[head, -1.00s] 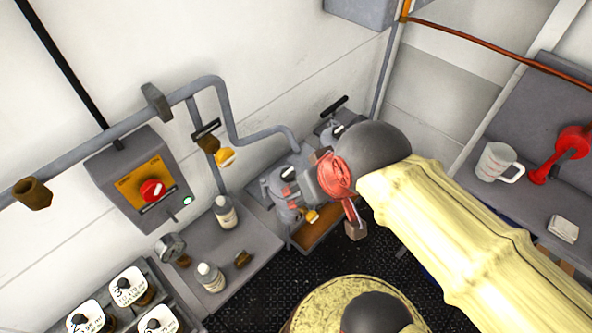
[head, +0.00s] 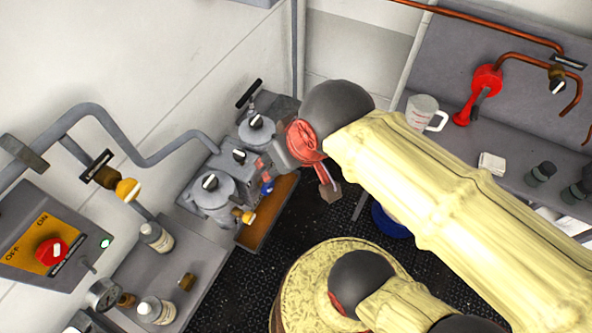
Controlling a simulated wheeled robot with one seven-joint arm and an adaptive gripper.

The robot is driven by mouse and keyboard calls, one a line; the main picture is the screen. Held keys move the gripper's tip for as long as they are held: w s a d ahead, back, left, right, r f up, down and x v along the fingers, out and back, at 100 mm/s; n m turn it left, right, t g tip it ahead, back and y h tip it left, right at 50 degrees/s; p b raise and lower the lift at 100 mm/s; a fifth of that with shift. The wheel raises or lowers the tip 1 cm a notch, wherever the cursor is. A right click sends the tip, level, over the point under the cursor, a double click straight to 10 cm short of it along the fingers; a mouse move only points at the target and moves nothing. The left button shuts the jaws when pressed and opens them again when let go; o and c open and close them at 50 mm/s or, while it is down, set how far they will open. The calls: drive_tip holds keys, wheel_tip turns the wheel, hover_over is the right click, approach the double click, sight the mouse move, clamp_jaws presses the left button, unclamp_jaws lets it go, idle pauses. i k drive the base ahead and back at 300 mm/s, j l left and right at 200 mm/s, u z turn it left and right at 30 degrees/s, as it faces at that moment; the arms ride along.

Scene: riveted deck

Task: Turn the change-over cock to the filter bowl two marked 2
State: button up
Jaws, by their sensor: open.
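The grey twin filter unit stands in the corner by the wall. It has a near bowl (head: 213,192) and a far bowl (head: 256,132), each with a dark knob with a white mark on its lid. The change-over cock (head: 239,157) is a small dark knob with a white mark between the bowls. I cannot read which bowl is marked 2. My gripper (head: 268,168) is open, just right of the cock and close to the unit's front. Its fingers are small and partly lost against the unit, so contact is unclear.
A yellow tap (head: 247,216) and a blue tap (head: 267,188) sit low on the unit, above a brown tray (head: 268,212). A grey pipe (head: 150,160) runs to it. A switch box (head: 45,240) and bottles (head: 156,237) are left. A mug (head: 424,113) stands right.

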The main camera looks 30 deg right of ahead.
sight(266, 189)
drive_tip(key=k+l+u, duration=0.2)
drive_tip(key=k, duration=0.3)
drive_tip(key=k+l+u, duration=0.15)
drive_tip(key=k+l, duration=0.2)
drive_tip(key=k, duration=0.15)
